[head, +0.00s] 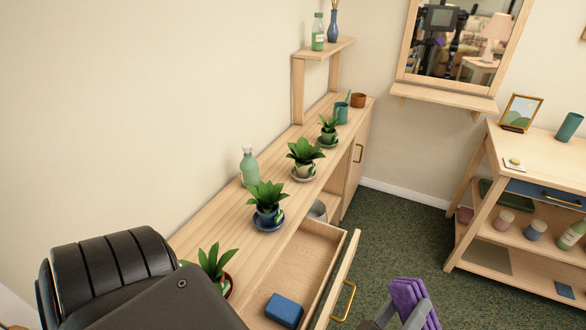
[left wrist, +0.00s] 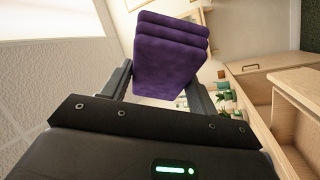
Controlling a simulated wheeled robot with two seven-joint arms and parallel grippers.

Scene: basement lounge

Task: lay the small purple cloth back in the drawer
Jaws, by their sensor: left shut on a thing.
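The small purple cloth (head: 409,300), folded in layers, is held in my left gripper (head: 405,318) at the bottom of the head view, right of the drawer. In the left wrist view the cloth (left wrist: 170,58) sits between the two fingers of my left gripper (left wrist: 172,90), which is shut on it. The drawer (head: 308,262) is pulled open from the wooden sideboard and has a brass handle (head: 345,300) on its front. A blue block-like object (head: 284,309) lies inside it. The cloth is outside the drawer, beyond its front. My right gripper is not in view.
Several potted plants (head: 305,155) and a green bottle (head: 249,165) stand along the sideboard top (head: 228,215). A shelved wooden table (head: 540,170) stands at the right. Green carpet (head: 400,235) is clear between them. A mirror (head: 460,40) hangs on the back wall.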

